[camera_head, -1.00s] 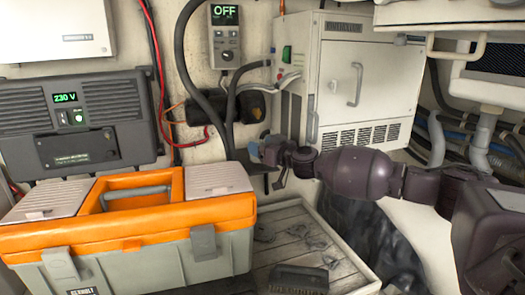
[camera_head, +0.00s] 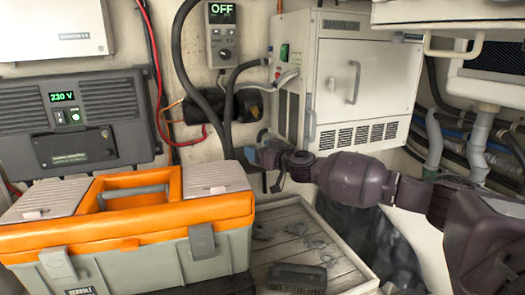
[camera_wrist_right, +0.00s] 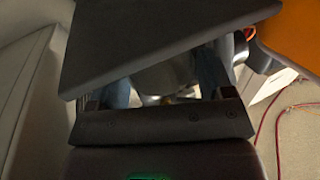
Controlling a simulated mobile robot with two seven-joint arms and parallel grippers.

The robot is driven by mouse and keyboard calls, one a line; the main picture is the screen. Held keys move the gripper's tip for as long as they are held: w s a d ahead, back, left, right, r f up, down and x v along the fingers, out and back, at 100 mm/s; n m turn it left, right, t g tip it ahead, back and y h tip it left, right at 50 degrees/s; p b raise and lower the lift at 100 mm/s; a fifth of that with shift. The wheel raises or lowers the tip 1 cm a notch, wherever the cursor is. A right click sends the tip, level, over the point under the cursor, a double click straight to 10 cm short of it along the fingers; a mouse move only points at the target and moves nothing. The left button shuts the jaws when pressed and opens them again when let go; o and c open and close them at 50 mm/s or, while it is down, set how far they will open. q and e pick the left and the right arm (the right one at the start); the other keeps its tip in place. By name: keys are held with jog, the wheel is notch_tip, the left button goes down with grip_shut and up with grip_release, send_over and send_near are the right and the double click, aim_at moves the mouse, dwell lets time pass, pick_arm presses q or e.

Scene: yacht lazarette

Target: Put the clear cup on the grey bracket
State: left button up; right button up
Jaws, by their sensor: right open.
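My right gripper (camera_head: 268,168) is open, small in the head view, in front of the wall behind the toolbox's right end. In the right wrist view its bluish fingers stand apart above the dark palm bar. A pale, greyish rounded shape (camera_wrist_right: 168,78) shows between them; it may be the clear cup, but I cannot tell whether it touches a finger. A dark grey flat plate (camera_wrist_right: 160,40) crosses above and partly hides the fingers; it may be the grey bracket. In the head view neither cup nor bracket can be made out surely. My left gripper is out of view.
An orange and grey toolbox (camera_head: 125,238) fills the front left. A shallow wooden tray (camera_head: 345,262) with a dark brush (camera_head: 298,277) lies below my right arm. A white cabinet (camera_head: 365,85) stands behind the arm. Black hoses and cables hang by the gripper.

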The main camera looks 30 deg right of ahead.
jog(key=shift+r, duration=0.15)
jog(key=shift+s, duration=0.2)
jog(key=s+d+b, duration=0.1)
jog(key=s, duration=1)
jog(key=shift+s+d+b, duration=0.25)
jog(key=shift+d+b, duration=0.1)
jog(key=shift+d, duration=0.05)
